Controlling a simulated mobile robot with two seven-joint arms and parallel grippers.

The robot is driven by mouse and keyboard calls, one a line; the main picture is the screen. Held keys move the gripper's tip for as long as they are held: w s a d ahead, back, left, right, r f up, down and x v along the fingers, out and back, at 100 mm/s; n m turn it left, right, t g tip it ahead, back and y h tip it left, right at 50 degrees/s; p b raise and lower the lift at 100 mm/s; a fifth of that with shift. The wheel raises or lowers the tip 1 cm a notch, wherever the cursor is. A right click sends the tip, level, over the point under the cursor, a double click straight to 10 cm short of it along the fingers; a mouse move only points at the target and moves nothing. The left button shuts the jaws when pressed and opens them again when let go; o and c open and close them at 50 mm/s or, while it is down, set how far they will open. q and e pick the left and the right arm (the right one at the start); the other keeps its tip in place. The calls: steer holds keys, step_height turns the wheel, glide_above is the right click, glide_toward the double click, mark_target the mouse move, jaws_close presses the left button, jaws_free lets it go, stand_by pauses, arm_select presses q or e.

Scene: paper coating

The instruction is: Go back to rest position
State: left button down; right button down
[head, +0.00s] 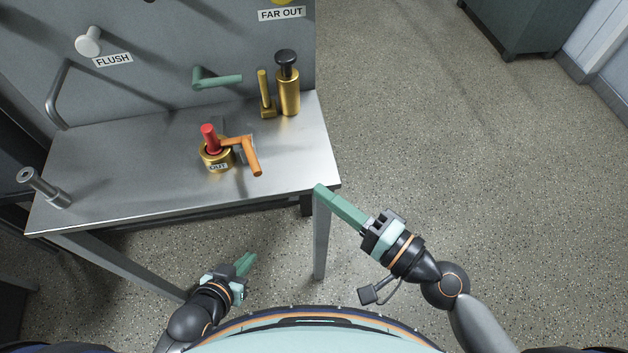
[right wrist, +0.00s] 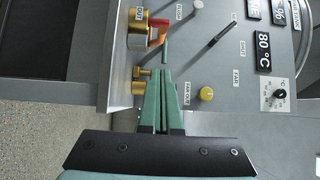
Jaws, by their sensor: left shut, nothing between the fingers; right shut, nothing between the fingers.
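My left gripper (head: 245,262) is at the bottom of the head view, low in front of the metal table (head: 110,165), over the floor. Its green fingers are shut and empty. My right gripper (head: 322,190) is at the table's front right corner in the head view, its fingers pointing up and left. Its fingers are together and hold nothing; they also show shut in the right wrist view (right wrist: 158,75). I cannot tell whether the fingertips touch the table corner.
A grey panel (head: 150,70) rises behind, with a green lever (head: 218,80).

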steer(key=shift+s+d, duration=0.2)
steer(key=shift+s, duration=0.05)
stand_by(0.4)
steer(key=s+d+f+n+g+h+p, duration=0.1)
steer(key=s+d+f+n+h+p, duration=0.1)
steer(key=d+f+n+h+p, duration=0.2)
steer(key=s+d+f+n+g+h+p, duration=0.1)
steer(key=d+f+n+h+p, duration=0.4)
steer(key=d+f, duration=0.5)
steer(key=shift+s+f+n+h+p, duration=0.3)
steer(key=shift+s+n+h, duration=0.4)
steer(key=shift+h, duration=0.5)
steer(key=shift+s+d, duration=0.1)
